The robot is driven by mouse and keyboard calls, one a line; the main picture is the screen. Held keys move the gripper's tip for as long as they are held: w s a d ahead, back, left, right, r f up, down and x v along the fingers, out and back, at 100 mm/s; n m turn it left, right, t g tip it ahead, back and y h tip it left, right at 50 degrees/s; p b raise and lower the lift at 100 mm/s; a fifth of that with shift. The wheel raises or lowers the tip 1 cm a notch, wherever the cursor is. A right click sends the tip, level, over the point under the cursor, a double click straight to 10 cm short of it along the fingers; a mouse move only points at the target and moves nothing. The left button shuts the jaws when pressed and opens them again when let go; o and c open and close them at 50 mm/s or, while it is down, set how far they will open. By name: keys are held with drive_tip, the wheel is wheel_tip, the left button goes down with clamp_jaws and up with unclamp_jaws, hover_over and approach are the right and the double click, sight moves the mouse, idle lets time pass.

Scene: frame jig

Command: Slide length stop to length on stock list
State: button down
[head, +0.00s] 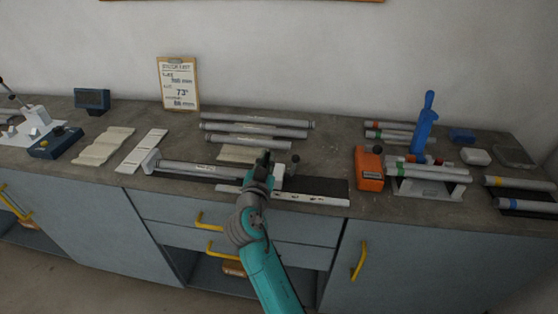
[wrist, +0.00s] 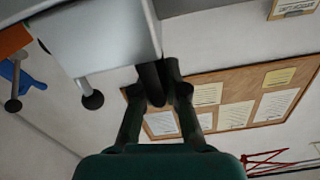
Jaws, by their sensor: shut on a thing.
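The length stop is a pale block (head: 278,177) on the dark jig bed, mostly hidden behind my gripper (head: 264,158). In the wrist view the block (wrist: 112,35) fills the upper left, with a black ball knob (wrist: 92,100) on a short rod. My gripper (wrist: 158,82) is shut on a dark handle beside the block. The stock list (head: 178,83) is a clipboard leaning at the back wall; its small print is blurred, with 73° the clearest entry. A pale scale strip (head: 312,198) runs along the bed's front edge. A grey tube (head: 205,170) lies left of the stop.
Several tubes (head: 257,128) lie behind the jig. An orange device (head: 369,168) and a tube rack (head: 428,186) with a blue tool (head: 424,122) stand to the right. The dark bed (head: 325,186) right of the stop is clear.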

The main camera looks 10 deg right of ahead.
drive_tip(key=c, duration=1.2)
unclamp_jaws()
drive_tip(key=shift+s+a, duration=0.1)
drive_tip(key=v, duration=1.1)
drive_tip(key=shift+s, duration=0.35)
drive_tip(key=shift+a, duration=0.15)
